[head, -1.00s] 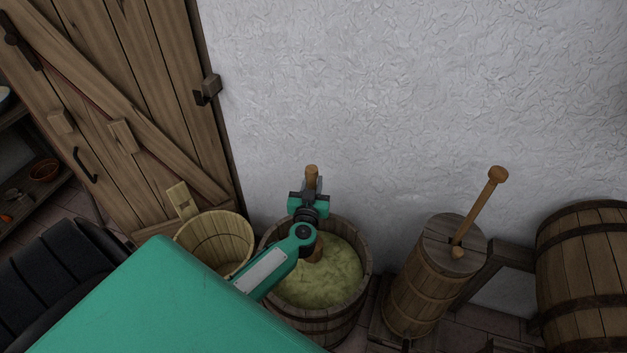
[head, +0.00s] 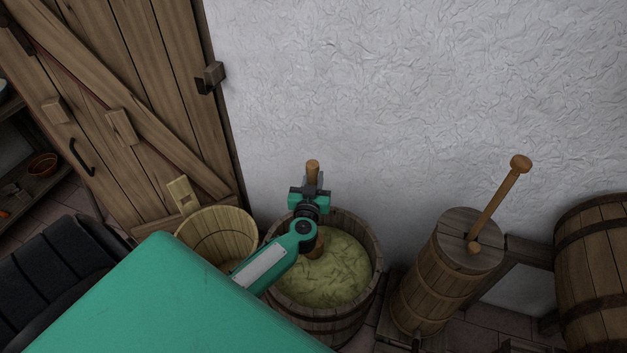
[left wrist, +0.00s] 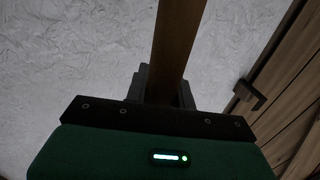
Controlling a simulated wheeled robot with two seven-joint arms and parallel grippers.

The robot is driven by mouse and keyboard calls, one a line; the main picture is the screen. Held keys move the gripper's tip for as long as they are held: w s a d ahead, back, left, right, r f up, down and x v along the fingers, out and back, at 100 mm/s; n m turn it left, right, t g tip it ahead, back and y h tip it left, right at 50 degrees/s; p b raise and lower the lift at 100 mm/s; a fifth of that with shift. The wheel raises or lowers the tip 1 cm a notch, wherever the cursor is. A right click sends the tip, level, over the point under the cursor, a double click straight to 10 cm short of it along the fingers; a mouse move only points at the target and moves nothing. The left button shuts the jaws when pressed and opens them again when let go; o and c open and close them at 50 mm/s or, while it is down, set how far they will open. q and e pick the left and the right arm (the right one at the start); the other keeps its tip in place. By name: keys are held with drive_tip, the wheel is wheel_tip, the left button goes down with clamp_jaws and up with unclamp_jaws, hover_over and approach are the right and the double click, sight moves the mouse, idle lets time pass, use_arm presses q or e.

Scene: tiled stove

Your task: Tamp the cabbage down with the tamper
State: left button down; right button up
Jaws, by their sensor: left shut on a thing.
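The cabbage (head: 335,278) is a pale green shredded mass in a round wooden tub (head: 374,290) against the wall. My left gripper (head: 312,190) is above the far left part of the tub, shut on the wooden tamper (head: 312,167). The tamper stands about upright, its top end above the jaws. Its lower part shows below my wrist at the cabbage, partly hidden by my arm; I cannot tell how deep it sits. In the left wrist view the tamper's handle (left wrist: 176,45) rises from between the jaws (left wrist: 160,88). My right gripper is not in view.
A light wooden bucket (head: 215,240) stands close left of the tub. A butter churn (head: 440,275) with a slanting plunger stands to the right, and a large barrel (head: 595,265) beyond it. A plank door (head: 120,100) is at the left, a white wall (head: 400,90) behind.

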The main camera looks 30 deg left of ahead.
use_arm(q)
drive_tip(key=shift+f, duration=0.65)
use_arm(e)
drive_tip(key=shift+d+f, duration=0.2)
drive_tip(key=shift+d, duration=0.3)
use_arm(q)
drive_tip(key=shift+f, duration=0.1)
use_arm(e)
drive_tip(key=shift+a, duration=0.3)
